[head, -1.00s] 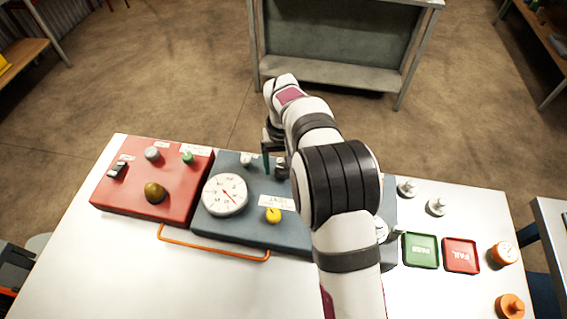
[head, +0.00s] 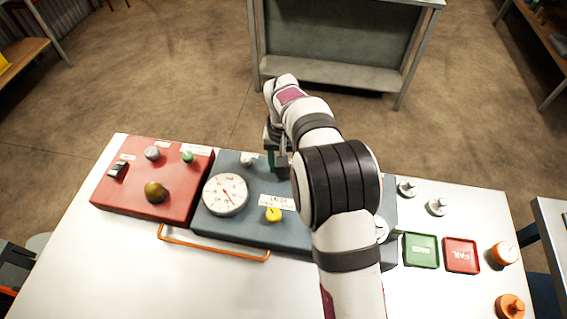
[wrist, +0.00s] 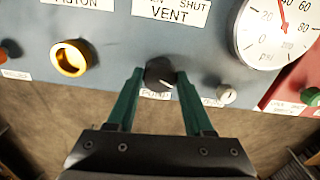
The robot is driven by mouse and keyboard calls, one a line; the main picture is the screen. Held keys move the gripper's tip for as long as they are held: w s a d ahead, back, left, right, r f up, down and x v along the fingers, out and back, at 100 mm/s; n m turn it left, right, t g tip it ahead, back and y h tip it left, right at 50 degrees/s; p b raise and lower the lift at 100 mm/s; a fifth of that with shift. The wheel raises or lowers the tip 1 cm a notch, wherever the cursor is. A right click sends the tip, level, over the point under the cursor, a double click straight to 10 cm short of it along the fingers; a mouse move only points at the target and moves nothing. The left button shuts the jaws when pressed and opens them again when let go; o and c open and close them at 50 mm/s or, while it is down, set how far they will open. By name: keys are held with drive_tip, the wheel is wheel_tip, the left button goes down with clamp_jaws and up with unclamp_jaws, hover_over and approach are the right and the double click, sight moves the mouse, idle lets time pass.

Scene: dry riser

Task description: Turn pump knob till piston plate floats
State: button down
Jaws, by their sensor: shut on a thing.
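The dark pump knob (wrist: 158,72) stands on the blue-grey panel (head: 240,228), beside a label that seems to read PUMP. In the wrist view, my gripper (wrist: 160,82) is shut on it, one green finger on each side. In the head view my gripper (head: 277,160) is at the panel's far edge, with the knob hidden. A brass ring (wrist: 71,58) lies near the PISTON label in the wrist view. Whether a plate in it floats cannot be told. The round psi gauge (head: 225,195) has a red needle, also seen in the wrist view (wrist: 275,30).
A yellow knob (head: 273,214) sits near the VENT label (wrist: 168,14). A small white knob (wrist: 227,94) is beside the pump knob. A red box (head: 125,198) adjoins the panel. Green (head: 420,250) and red (head: 461,256) trays lie right. An orange handle (head: 213,255) fronts the panel.

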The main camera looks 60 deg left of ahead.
drive_tip(key=shift+c, duration=1.4)
unclamp_jaws()
wheel_tip(320, 180, up, 16)
drive_tip(key=shift+f, duration=0.15)
